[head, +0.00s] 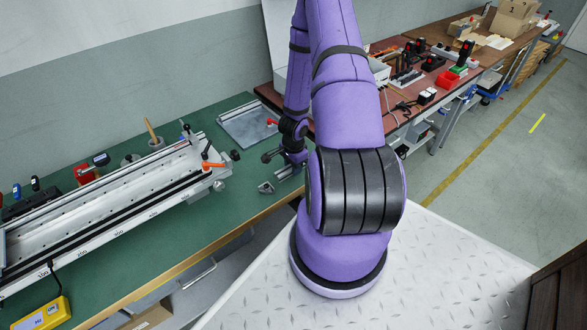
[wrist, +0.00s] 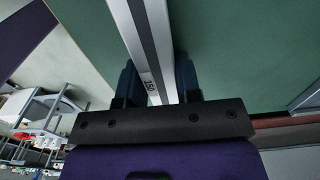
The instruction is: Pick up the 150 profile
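The 150 profile (wrist: 149,40) is a long silver bar with a dark stripe and a "150" label. In the wrist view it runs from the top edge down between the fingers of my gripper (wrist: 157,78). One finger lies close against each side, with no visible gap, so the gripper looks shut on it. In the head view my gripper (head: 277,152) is low over the green table, left of my purple arm. The profile's far end is cut off by the wrist frame, and I cannot tell whether it is clear of the table.
A grey plate (head: 247,124) lies behind my gripper. A small grey bracket (head: 266,188) sits near the front edge. A yellow device (head: 42,315) is at lower left.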

